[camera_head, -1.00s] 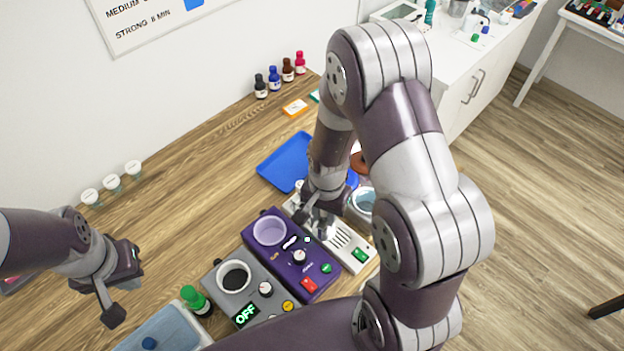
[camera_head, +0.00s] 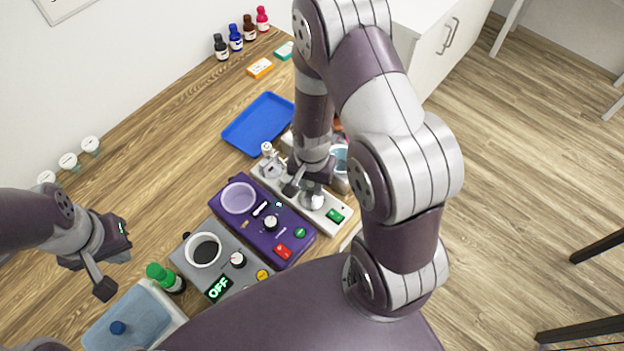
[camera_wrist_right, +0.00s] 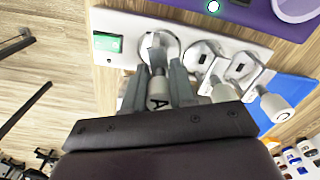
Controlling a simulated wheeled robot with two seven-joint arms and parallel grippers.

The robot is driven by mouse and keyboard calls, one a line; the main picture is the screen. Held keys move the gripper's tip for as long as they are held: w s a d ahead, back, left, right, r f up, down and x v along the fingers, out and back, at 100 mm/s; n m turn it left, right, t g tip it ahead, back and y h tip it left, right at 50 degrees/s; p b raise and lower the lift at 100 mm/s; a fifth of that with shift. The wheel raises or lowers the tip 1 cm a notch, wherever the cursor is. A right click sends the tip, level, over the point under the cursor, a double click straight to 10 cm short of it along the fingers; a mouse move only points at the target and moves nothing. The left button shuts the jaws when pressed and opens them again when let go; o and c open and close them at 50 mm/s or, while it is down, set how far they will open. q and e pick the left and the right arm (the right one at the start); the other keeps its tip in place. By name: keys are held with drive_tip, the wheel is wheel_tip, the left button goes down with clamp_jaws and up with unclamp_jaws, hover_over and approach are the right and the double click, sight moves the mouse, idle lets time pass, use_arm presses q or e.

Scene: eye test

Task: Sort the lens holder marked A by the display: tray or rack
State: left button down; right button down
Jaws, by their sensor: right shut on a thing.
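The lens holder marked A (camera_wrist_right: 158,98) is between the fingers of my right gripper (camera_wrist_right: 160,85); its letter faces the wrist camera. In the head view my right gripper (camera_head: 306,186) is over the white unit with a green button (camera_head: 335,215), near its button end. I cannot tell whether the holder touches the unit. Two more white-handled holders (camera_wrist_right: 222,92) (camera_wrist_right: 276,106) are beside it. The blue tray (camera_head: 258,124) lies behind, seemingly empty. The grey device's display (camera_head: 219,288) reads OFF. My left gripper (camera_head: 116,258) is open and empty at the left.
A purple device (camera_head: 262,222) stands between the white unit and the grey device (camera_head: 205,262). A green-capped bottle (camera_head: 165,279) and a blue-topped box (camera_head: 130,318) are at front left. Several small bottles (camera_head: 235,38) line the back.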

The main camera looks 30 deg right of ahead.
drive_tip(key=shift+a, duration=0.1)
drive_tip(key=shift+d, duration=0.2)
drive_tip(key=shift+a, duration=0.2)
drive_tip(key=shift+d, duration=0.1)
idle(0.3)
drive_tip(key=shift+p, duration=0.4)
drive_tip(key=shift+f, duration=0.3)
idle(0.3)
drive_tip(key=c, duration=0.5)
unclamp_jaws()
